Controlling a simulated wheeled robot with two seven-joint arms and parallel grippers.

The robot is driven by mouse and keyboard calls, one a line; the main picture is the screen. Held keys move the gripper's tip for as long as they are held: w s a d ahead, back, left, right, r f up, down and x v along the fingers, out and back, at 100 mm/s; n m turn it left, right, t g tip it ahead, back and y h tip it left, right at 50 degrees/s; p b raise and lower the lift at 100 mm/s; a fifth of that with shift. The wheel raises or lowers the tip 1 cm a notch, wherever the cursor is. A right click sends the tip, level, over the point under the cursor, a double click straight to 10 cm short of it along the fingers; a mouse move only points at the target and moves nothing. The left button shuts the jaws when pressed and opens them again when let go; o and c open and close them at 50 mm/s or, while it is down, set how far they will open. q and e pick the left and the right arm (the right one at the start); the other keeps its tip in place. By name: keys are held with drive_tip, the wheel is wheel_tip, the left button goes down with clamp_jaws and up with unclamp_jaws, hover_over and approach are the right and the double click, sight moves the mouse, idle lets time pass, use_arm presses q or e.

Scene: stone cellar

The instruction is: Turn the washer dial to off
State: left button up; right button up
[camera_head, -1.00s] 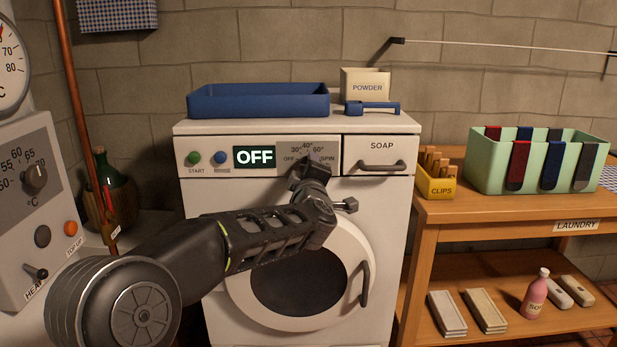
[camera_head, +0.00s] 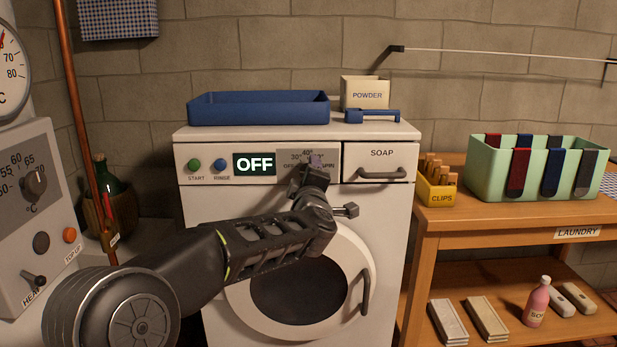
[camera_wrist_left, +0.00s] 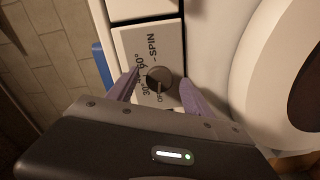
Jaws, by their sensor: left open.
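The washer (camera_head: 376,225) stands ahead with its round door closed. Its display (camera_head: 255,164) reads OFF. The dial (camera_wrist_left: 159,79) is a dark round knob on a grey plate marked OFF, 30°, 60° and SPIN. In the wrist view its mark appears to face the OFF label, though it is small. In the head view my gripper mostly hides the dial. My left gripper (camera_head: 313,165) is at the dial plate. In the wrist view the left gripper (camera_wrist_left: 159,84) is open, with one purple finger on each side of the knob, seemingly apart from it. My right gripper is not in view.
Green START (camera_head: 194,165) and blue RINSE (camera_head: 220,165) buttons sit left of the display. The soap drawer (camera_head: 382,172) is right of the dial. A blue tray (camera_head: 258,109) and powder box (camera_head: 366,93) stand on top. A wooden table (camera_head: 480,229) stands right, a dial panel (camera_head: 28,215) left.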

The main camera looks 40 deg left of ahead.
use_arm(q)
drive_tip(key=v, duration=0.7)
drive_tip(key=shift+s+d, duration=0.25)
drive_tip(key=shift+s, duration=0.05)
idle(0.3)
